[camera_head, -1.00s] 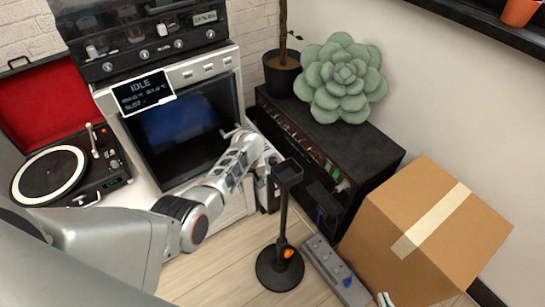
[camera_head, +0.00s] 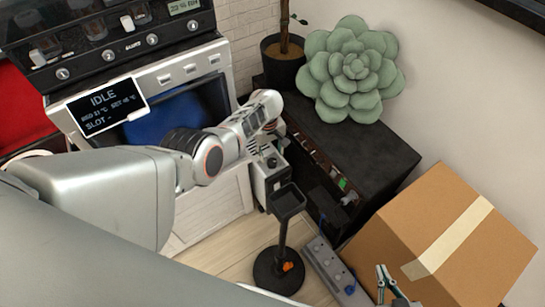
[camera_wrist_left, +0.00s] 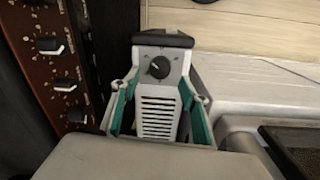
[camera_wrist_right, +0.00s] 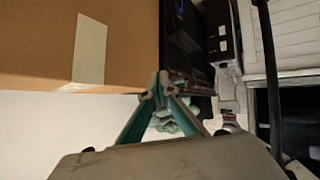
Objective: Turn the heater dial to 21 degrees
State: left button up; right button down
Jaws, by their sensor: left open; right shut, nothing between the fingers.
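The heater is a small white box with a dark top, a slotted vent and a black dial. In the left wrist view the heater (camera_wrist_left: 157,112) is upright ahead, and its dial (camera_wrist_left: 159,67) sits above the vent with a pale pointer mark. I cannot read any degree marks. In the head view the heater (camera_head: 262,182) stands beside the black cabinet, partly hidden by my left arm. My left gripper (camera_wrist_left: 159,82) is open, its green-padded fingers on either side of the heater's front in view; contact cannot be told. My right gripper (camera_head: 387,282) is shut and empty near the cardboard box; it also shows in its wrist view (camera_wrist_right: 163,84).
A black stand (camera_head: 281,235) is close in front of the heater. A black cabinet (camera_head: 370,150) with a succulent (camera_head: 352,70) is to the right, then a cardboard box (camera_head: 440,235). A white oven-like unit (camera_head: 215,205) is left.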

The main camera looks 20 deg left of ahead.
aim_at(272, 161)
pick_arm(q)
jog(key=f+b, duration=0.1)
jog(key=f, duration=0.3)
jog(key=shift+s, duration=0.2)
jog(key=shift+w+f+b, duration=0.3)
jog(key=shift+f+b, duration=0.2)
jog(key=shift+r, duration=0.15)
jog(key=c, duration=1.1)
